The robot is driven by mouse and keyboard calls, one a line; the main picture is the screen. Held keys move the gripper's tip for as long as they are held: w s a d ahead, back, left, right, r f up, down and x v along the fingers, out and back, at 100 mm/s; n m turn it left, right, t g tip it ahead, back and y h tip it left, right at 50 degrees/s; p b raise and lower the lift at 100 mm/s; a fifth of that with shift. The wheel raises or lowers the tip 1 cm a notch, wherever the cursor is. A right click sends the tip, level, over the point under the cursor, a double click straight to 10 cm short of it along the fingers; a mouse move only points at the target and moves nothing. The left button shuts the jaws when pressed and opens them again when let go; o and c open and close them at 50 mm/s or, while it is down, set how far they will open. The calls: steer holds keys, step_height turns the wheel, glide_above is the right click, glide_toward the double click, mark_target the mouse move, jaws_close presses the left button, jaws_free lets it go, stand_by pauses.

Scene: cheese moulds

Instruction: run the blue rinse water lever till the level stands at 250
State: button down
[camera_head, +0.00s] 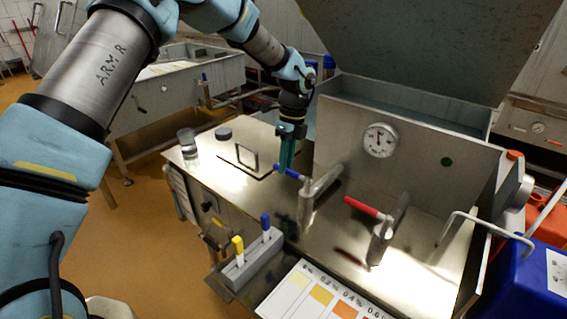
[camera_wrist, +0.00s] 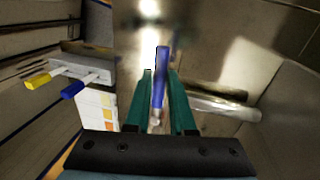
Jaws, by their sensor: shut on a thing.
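The blue rinse water lever (camera_head: 289,172) sits on top of a metal tap (camera_head: 306,208) on the steel counter. My gripper (camera_head: 287,162) is at the lever, its teal fingers pointing down. In the wrist view the blue lever (camera_wrist: 161,78) lies between the two teal fingers of my gripper (camera_wrist: 161,95), and they are shut on it. The tap body (camera_wrist: 215,103) runs off to the right there. A clear glass jar (camera_head: 187,142) stands at the counter's far left. No level marks or figure of 250 can be read.
A red-levered tap (camera_head: 381,240) stands to the right. A round dial (camera_head: 380,140) is on the steel vat wall (camera_head: 335,150). A grey rack (camera_head: 252,262) with yellow and blue handles and a colour card (camera_head: 320,295) are in front. A blue container (camera_head: 520,275) is at right.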

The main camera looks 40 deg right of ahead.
steer(key=shift+d+m, duration=0.3)
stand_by(0.4)
steer(key=c, duration=0.8)
jaws_free()
steer(key=shift+o, duration=0.2)
step_height(320, 180, up, 11)
steer(key=d+b, duration=0.2)
steer(key=shift+w+f+b, duration=0.2)
steer(key=shift+w+b, duration=0.05)
steer(key=shift+b, duration=0.05)
